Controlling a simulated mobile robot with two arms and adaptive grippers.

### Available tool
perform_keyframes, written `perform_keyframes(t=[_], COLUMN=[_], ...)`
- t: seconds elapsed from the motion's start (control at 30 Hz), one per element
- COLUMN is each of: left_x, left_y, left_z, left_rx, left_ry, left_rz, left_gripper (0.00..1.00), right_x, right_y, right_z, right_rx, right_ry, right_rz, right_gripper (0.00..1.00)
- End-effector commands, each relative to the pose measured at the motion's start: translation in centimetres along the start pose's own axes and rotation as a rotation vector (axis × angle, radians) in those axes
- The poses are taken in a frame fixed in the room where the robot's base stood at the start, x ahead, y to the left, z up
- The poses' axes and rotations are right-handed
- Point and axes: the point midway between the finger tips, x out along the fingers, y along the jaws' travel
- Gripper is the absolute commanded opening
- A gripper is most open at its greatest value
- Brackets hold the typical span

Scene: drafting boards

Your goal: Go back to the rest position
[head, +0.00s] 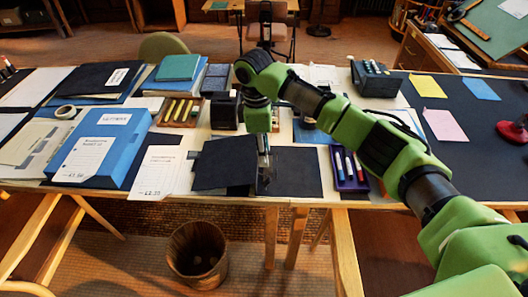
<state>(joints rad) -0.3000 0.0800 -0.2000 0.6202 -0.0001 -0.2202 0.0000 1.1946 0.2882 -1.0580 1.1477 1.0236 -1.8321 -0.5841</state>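My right arm reaches in from the right over the long wooden table (330,201). It bends down so that my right gripper (265,172) points straight down, just above or at the dark folder or board (225,165) near the front edge. The gripper is small and dark against the dark surfaces. I cannot tell whether its fingers are open or shut, or whether they touch anything. My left gripper is not in view.
A blue box file (127,160) and a white card (160,172) are left of my gripper. A purple tray of markers (346,172) is just right. A black telephone-like device (376,80) stands behind my arm. A waste basket (198,255) stands on the floor in front.

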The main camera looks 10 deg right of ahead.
Motion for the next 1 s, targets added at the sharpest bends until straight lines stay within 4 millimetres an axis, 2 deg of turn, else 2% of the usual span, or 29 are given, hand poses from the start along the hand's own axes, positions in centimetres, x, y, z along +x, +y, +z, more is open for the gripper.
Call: perform_keyframes(t=[0.23,0.37,0.47,0.6,0.7,0.83,1.0], left_x=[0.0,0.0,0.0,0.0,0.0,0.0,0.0], left_y=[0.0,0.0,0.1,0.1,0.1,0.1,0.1], left_z=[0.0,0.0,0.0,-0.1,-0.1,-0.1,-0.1], left_rx=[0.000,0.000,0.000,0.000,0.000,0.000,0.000], left_ry=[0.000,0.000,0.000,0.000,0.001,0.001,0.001], left_rz=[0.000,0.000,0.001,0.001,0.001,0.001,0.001], left_gripper=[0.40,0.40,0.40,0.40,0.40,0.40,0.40], right_x=[0.2,1.9,4.4,8.2,10.2,12.1,13.8], right_y=[-0.1,-1.5,-3.9,-8.4,-11.4,-15.0,-18.9], right_z=[-0.1,-1.0,-2.5,-4.8,-5.9,-6.6,-5.9], right_rx=[-0.001,-0.009,-0.015,0.007,0.049,0.131,0.285], right_ry=[0.001,0.017,0.053,0.133,0.196,0.276,0.364], right_rz=[-0.001,-0.009,-0.019,-0.031,-0.038,-0.043,-0.046], right_gripper=[0.33,0.33,0.33,0.33,0.33,0.33,0.33])
